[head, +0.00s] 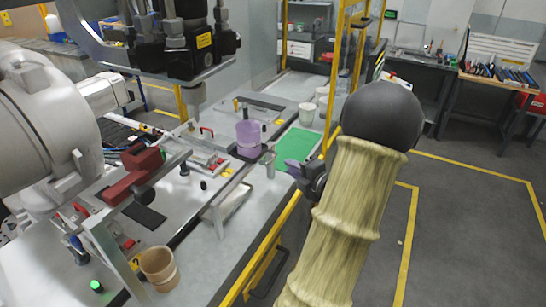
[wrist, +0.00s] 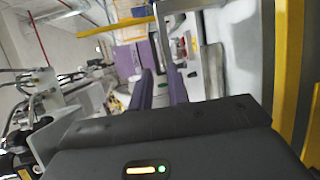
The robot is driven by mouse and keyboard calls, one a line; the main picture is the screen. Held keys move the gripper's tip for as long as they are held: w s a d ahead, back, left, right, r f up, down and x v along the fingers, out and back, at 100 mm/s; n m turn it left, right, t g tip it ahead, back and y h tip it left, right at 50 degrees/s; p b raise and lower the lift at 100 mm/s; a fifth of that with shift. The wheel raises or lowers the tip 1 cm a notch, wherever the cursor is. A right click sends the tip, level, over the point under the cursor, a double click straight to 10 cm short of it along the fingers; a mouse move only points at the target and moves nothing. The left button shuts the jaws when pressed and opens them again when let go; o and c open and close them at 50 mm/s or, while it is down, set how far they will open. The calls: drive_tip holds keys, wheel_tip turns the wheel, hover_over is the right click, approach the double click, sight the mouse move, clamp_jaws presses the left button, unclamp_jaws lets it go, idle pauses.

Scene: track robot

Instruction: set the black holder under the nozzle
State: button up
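My gripper (head: 287,164) is right of the purple pot (head: 249,140) on the bench, apart from it, with its fingers pointing left. In the wrist view my gripper (wrist: 158,82) shows two purple fingers apart with nothing clear between them. A nozzle-like grey cylinder (head: 195,92) hangs under the black machine head (head: 188,52) at the upper left. I cannot tell for sure which item is the black holder. A flat black piece (head: 146,216) lies on the bench at the lower left, and small black parts (head: 185,169) stand near the middle.
A green mat (head: 297,145) lies on the bench beyond my gripper. White cups (head: 306,113) stand behind it. A tan cup (head: 159,268) stands at the bench's near edge. Yellow posts (head: 337,85) and a yellow rail (head: 262,245) border the bench. Floor at right is clear.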

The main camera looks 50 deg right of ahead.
sight(273, 157)
drive_tip(key=p+x, duration=0.1)
drive_tip(key=x, duration=0.8)
drive_tip(key=shift+w+p, duration=0.15)
drive_tip(key=shift+p, duration=0.2)
drive_tip(key=shift+c, duration=0.5)
clamp_jaws()
